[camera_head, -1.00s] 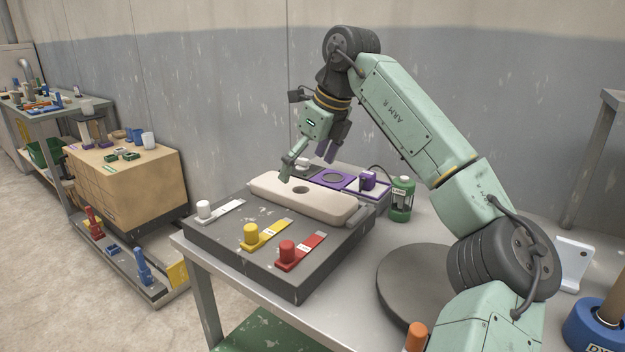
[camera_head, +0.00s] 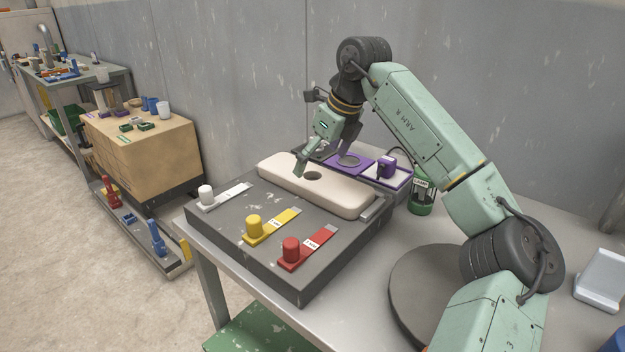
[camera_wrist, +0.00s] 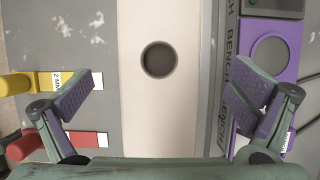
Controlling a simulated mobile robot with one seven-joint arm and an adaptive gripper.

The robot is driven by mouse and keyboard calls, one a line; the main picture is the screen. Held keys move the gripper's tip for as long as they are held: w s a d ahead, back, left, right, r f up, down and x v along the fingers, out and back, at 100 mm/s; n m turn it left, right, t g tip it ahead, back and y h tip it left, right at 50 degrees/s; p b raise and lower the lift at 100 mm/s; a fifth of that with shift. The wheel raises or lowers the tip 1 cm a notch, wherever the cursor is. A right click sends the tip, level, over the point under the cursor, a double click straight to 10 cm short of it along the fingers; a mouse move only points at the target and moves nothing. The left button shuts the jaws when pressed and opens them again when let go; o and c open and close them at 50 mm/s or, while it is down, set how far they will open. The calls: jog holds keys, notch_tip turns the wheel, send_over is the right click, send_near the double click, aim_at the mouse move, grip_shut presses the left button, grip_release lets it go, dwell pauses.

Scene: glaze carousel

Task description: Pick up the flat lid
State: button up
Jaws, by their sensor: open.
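A cream slab with rounded ends and a dark round hole (camera_head: 345,197), which looks like the flat lid, lies on the grey block in the head view. In the wrist view the slab (camera_wrist: 160,125) runs up the middle, with its hole above centre. My gripper (camera_head: 322,162) is above the slab, near its hole. In the wrist view my gripper (camera_wrist: 160,98) is open and empty, with one finger at each side of the slab. The fingers appear clear of its edges. Their height above the slab is hard to tell. The slab's underside is hidden.
White (camera_head: 206,195), yellow (camera_head: 254,226) and red (camera_head: 291,250) knobs stand on the block's near side. Behind the slab is a purple panel (camera_head: 371,163) with a round opening. A round grey disc (camera_head: 425,295) lies nearer on the table.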

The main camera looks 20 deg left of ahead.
aim_at(314, 170)
jog(key=shift+p+x, duration=0.3)
jog(key=shift+x, duration=1.6)
jog(key=shift+c, duration=0.6)
jog(key=shift+s, duration=0.1)
jog(key=c, duration=1.7)
jog(key=shift+r, duration=0.1)
jog(key=shift+c, duration=0.6)
jog(key=shift+r, duration=0.1)
